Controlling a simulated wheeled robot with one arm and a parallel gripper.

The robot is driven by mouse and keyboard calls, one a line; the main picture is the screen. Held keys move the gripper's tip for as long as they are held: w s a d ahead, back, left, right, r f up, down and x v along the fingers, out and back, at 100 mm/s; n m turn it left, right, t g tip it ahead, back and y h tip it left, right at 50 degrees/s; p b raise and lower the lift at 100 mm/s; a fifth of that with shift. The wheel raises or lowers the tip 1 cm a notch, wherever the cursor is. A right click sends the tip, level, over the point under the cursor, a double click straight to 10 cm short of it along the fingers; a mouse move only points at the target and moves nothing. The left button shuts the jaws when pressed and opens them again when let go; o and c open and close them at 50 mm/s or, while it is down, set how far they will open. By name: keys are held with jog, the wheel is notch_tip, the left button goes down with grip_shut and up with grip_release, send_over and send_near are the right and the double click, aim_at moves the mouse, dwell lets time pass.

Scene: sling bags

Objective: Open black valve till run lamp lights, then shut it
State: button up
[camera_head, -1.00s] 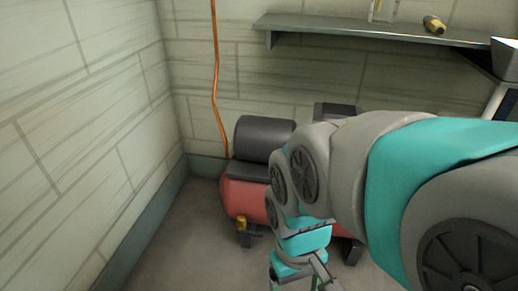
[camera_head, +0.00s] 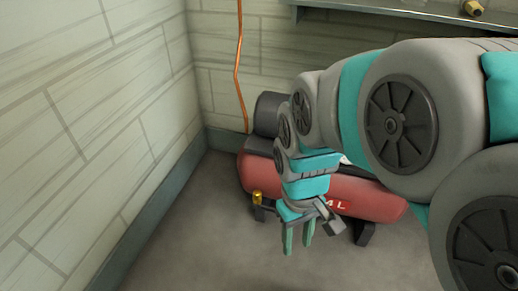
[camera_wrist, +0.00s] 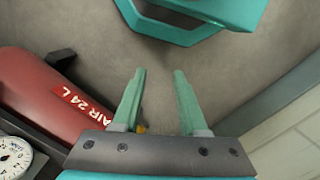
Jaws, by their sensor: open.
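A red air tank (camera_head: 345,192) with a black motor housing (camera_head: 268,112) on top stands on the floor by the back wall. In the wrist view the tank (camera_wrist: 38,88) reads "AIR 24 L", with a white dial gauge (camera_wrist: 12,157) beside it. A small yellow fitting (camera_head: 257,197) sits low at the tank's left end; a bit of yellow (camera_wrist: 140,128) shows by my left finger in the wrist view. My gripper (camera_head: 298,243) is open and empty, pointing down in front of the tank; its fingers (camera_wrist: 160,78) have bare floor between them. I cannot make out a black valve or run lamp.
An orange hose (camera_head: 238,70) hangs down the back wall to the tank. A shelf (camera_head: 400,14) with a small brass item (camera_head: 474,8) is at upper right. The left wall (camera_head: 90,130) is close by. Floor (camera_head: 190,240) left of the tank is clear.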

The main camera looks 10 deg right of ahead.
jog(key=w+f+n+p, duration=0.1)
jog(key=w+f+n, duration=0.1)
jog(key=w, duration=0.4)
jog(key=w+f+n+p, duration=0.2)
jog(key=w+n, duration=0.1)
jog(key=w, duration=0.4)
jog(key=n+t+p, duration=0.1)
jog(key=n+p, duration=0.2)
jog(key=n, duration=0.2)
send_near(264, 208)
jog(key=shift+s+d+f, duration=0.2)
jog(key=shift+s+d, duration=0.15)
jog(key=shift+d, duration=0.45)
jog(key=shift+f+b, duration=0.45)
jog(key=shift+f, duration=3.55)
jog(key=shift+c, duration=0.4)
grip_shut()
